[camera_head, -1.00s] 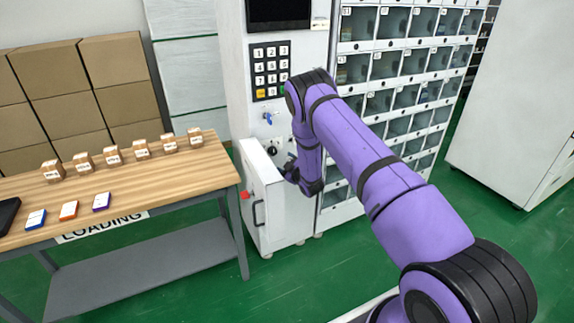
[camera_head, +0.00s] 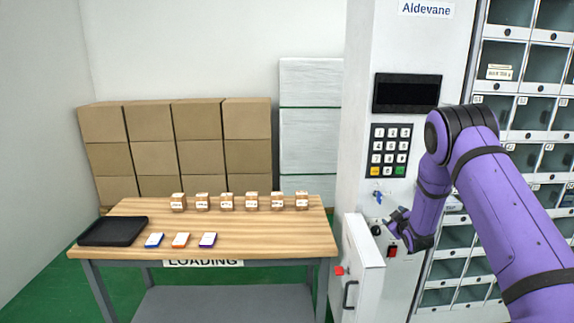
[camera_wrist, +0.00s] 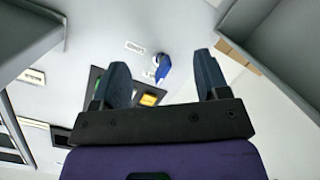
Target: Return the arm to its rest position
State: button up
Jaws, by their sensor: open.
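My purple arm reaches in from the right in the head view. My gripper (camera_head: 393,222) is dark and small there, in front of the white vending machine (camera_head: 362,140), below its keypad (camera_head: 391,151) and beside the open white door (camera_head: 359,262). In the wrist view its two blue-grey fingers (camera_wrist: 162,72) stand wide apart with nothing between them. A blue key (camera_wrist: 162,68) shows beyond the fingers, next to part of the keypad (camera_wrist: 150,99). The key also shows in the head view (camera_head: 378,196).
A wooden table (camera_head: 270,238) at left holds a black tray (camera_head: 114,231), several small boxes (camera_head: 227,201) and three coloured cards (camera_head: 181,240). Brown cartons (camera_head: 175,150) stand behind. Glass-fronted compartments (camera_head: 550,55) fill the right. Grey panels (camera_wrist: 285,40) flank the gripper in the wrist view.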

jog(key=s+a+r+m+g+h, duration=0.1)
jog(key=s+r+m, duration=0.15)
jog(key=r, duration=0.65)
jog(key=s+a+r+m+g, duration=0.1)
jog(key=s+r, duration=0.3)
jog(key=r, duration=0.5)
jog(key=s+a+r+m+g, duration=0.2)
jog(key=s+r+g, duration=0.1)
jog(key=s+r, duration=0.95)
jog(key=s+a+r+g, duration=0.1)
jog(key=s+a, duration=0.1)
jog(key=s, duration=1)
jog(key=s+a+r+m+g, duration=0.1)
jog(key=s+a+g, duration=0.1)
jog(key=s, duration=1.1)
jog(key=s+a+r+m+g+y, duration=0.1)
jog(key=s+g, duration=0.1)
jog(key=s, duration=1)
jog(key=shift+s+a+r, duration=0.3)
jog(key=shift+a+r, duration=0.05)
jog(key=shift+a, duration=0.05)
